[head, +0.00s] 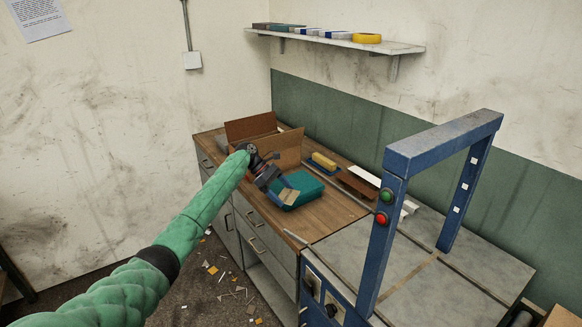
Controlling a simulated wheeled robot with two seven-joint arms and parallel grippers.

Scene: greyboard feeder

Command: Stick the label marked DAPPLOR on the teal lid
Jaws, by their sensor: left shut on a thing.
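The teal lid (309,187) is on top of a teal box on the wooden worktop, right of my left gripper. My left gripper (280,189) reaches in at the end of the green-sleeved arm and points down and right at the box's near left side. It is shut on a small tan label (289,196) at its tips, which overlaps the box's near left edge in the picture. I cannot read any marking on it, nor tell whether it touches the lid. My right gripper is not in view.
An open cardboard box (287,148) stands behind the gripper. A yellow-topped brush or block (324,161) lies behind the teal box. A blue machine frame (440,146) with green and red buttons rises at the right.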

